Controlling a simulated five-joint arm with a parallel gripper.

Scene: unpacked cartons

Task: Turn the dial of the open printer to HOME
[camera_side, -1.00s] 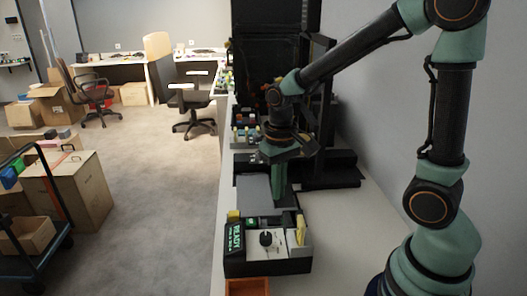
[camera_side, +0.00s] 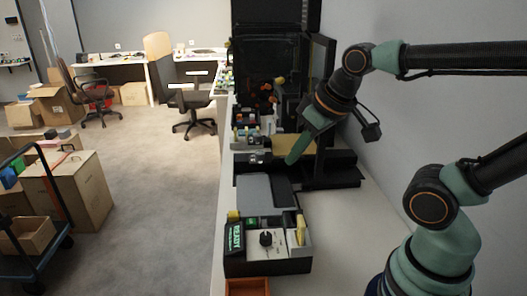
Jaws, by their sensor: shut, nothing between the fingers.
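The open-frame black printer (camera_side: 330,176) stands on the bench, with its low base, upright frame and a tan plate (camera_side: 294,143). A small grey-and-black knob-like part (camera_side: 257,158) sits at the base's left front; I cannot tell its setting or read any HOME mark. A second, black round dial (camera_side: 266,239) sits on a white panel of a nearer box whose green display reads READY (camera_side: 236,237).
An enclosed black machine (camera_side: 268,70) stands behind. A grey flat lid (camera_side: 264,193) and an orange tray (camera_side: 247,287) are nearer. The bench right of the READY box is clear.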

